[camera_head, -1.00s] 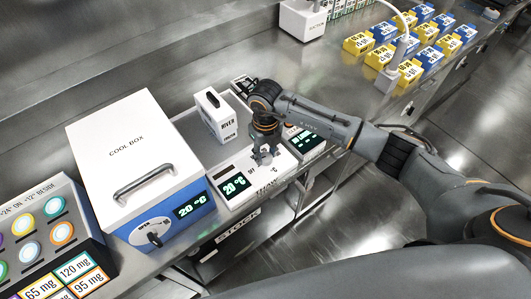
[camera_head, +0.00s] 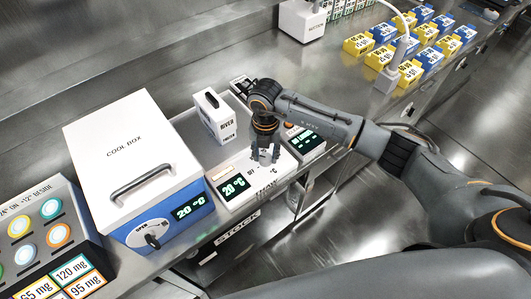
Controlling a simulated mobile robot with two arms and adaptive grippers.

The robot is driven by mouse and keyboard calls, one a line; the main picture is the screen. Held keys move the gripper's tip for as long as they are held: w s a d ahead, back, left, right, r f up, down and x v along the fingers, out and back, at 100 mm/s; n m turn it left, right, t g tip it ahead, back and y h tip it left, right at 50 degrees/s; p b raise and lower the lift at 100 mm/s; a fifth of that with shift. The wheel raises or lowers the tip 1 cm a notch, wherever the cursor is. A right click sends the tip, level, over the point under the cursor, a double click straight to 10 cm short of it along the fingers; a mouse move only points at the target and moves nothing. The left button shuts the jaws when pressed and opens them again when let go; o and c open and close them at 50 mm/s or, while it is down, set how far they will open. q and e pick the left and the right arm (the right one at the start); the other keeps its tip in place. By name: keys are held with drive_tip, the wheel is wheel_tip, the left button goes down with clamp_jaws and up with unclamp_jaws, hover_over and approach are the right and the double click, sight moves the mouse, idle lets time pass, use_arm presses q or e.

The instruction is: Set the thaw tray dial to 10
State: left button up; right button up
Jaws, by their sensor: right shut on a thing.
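The thaw tray (camera_head: 234,205) is a white unit right of the cool box. Its dark display (camera_head: 235,186) reads 20 °C in green. My right gripper (camera_head: 264,161) points down over the tray's top, to the right of the display. It is shut on the tray's dial, which is mostly hidden by the fingers. "OFF" is printed just left of the fingers. My left gripper is not in view.
The white cool box (camera_head: 130,150) with a blue front, also reading 20 °C, stands to the left. A small white box (camera_head: 215,116) stands behind the tray, and another unit with a display (camera_head: 304,140) is to its right. Yellow and blue boxes (camera_head: 384,57) stand farther back.

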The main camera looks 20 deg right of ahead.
sight(266, 157)
drive_tip(key=shift+m, duration=0.3)
drive_tip(key=o, duration=1.2)
drive_tip(key=shift+r, duration=0.15)
wheel_tip(266, 157, up, 12)
drive_tip(key=shift+f, duration=0.1)
drive_tip(key=shift+f, duration=0.1)
